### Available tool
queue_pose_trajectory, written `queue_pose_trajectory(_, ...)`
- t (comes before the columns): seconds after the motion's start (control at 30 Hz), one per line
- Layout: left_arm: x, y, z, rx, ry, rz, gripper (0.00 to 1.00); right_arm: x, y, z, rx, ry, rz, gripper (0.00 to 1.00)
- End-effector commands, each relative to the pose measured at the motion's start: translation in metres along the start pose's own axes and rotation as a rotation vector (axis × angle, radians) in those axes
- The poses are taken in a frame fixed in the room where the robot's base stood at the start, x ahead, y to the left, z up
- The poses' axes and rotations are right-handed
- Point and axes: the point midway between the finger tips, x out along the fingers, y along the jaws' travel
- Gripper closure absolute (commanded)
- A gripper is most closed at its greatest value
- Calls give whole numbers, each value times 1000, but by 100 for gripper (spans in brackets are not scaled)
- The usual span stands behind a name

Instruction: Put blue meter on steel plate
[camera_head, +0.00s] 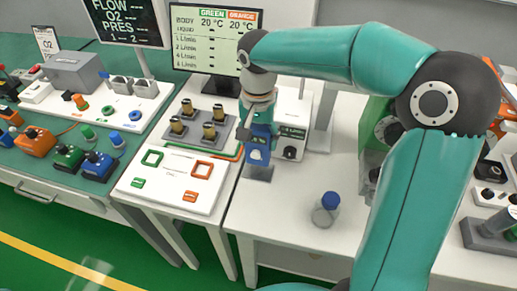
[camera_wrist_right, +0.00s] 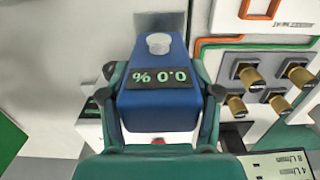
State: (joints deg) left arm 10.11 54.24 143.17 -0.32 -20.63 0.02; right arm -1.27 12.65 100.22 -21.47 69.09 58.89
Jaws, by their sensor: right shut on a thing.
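The blue meter (camera_head: 258,143) is held in my right gripper (camera_head: 260,122), above the white table at its left end. In the right wrist view the meter (camera_wrist_right: 152,107) sits between the two fingers, its display reading 0.0 % and a pale round knob on top. A grey steel plate (camera_head: 258,173) lies just below the meter in the head view; part of a grey plate (camera_wrist_right: 172,20) shows beyond it in the wrist view. I cannot tell whether meter and plate touch. My left gripper is not in view.
A small device with a green label (camera_head: 290,143) stands right beside the meter. Left are a panel with brass fittings (camera_head: 208,131) and a monitor (camera_head: 215,38). The table between plate and bottle is clear.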

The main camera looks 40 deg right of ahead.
Motion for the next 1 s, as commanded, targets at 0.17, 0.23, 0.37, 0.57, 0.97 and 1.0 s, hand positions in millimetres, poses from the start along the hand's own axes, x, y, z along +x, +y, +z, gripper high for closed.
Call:
queue_pose_trajectory(0.17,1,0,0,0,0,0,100,18,1,0,1,-2,1,90)
queue_pose_trajectory(0.23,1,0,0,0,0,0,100,29,1,0,2,-2,1,90)
queue_pose_trajectory(0.37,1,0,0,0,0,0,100,41,0,0,2,-1,0,90)
queue_pose_trajectory(0.57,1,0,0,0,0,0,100,42,0,0,1,1,-2,90)
queue_pose_trajectory(0.97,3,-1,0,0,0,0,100,44,0,0,1,0,-1,13)
queue_pose_trajectory(1.0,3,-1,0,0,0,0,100,44,0,0,1,0,-1,13)
